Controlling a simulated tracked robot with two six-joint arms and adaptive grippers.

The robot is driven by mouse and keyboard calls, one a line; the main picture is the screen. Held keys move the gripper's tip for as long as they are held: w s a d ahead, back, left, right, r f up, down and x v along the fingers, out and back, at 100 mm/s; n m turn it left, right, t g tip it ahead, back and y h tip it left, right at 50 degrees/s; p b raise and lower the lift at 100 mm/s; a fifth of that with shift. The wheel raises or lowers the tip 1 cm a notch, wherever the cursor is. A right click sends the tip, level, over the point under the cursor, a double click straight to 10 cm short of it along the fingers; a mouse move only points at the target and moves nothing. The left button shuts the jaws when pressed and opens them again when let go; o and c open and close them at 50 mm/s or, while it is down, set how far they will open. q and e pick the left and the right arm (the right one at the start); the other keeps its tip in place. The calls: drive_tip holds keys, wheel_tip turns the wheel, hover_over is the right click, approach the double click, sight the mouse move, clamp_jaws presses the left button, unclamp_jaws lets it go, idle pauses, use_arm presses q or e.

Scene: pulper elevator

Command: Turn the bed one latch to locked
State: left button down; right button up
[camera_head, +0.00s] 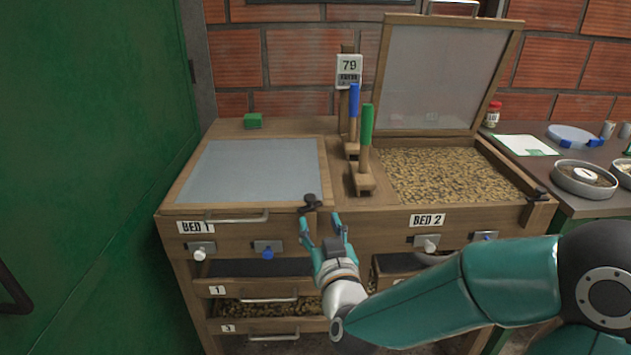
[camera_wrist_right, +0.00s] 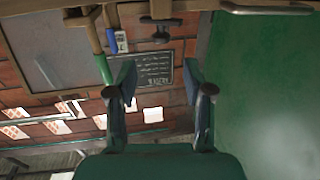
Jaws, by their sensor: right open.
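The bed one latch (camera_head: 310,203) is a small dark piece at the front right corner of the closed bed one lid (camera_head: 250,172). It also shows as a dark knobbed piece at the top of the right wrist view (camera_wrist_right: 155,30). The "BED 1" label (camera_head: 196,227) is on the front left of the wooden cabinet. My right gripper (camera_head: 321,219) is open and empty. Its teal fingers point up at the latch from just in front and below, and I cannot tell whether they touch it. In the right wrist view the fingers (camera_wrist_right: 162,75) are wide apart with nothing between them. My left gripper is not seen.
The bed two lid (camera_head: 445,75) stands raised behind a bed of beans (camera_head: 440,175). A green-handled lever (camera_head: 367,125) and a blue-handled lever (camera_head: 354,100) stand between the beds. Drawers (camera_head: 255,290) lie below, and a green door (camera_head: 90,150) is at left.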

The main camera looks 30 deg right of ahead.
sight(313, 201)
drive_tip(key=p+x, duration=0.6)
drive_tip(key=x, duration=0.4)
drive_tip(key=shift+w+p, duration=0.1)
drive_tip(key=shift+p, duration=0.25)
clamp_jaws()
drive_tip(key=shift+d, duration=0.15)
drive_tip(key=shift+f, duration=0.1)
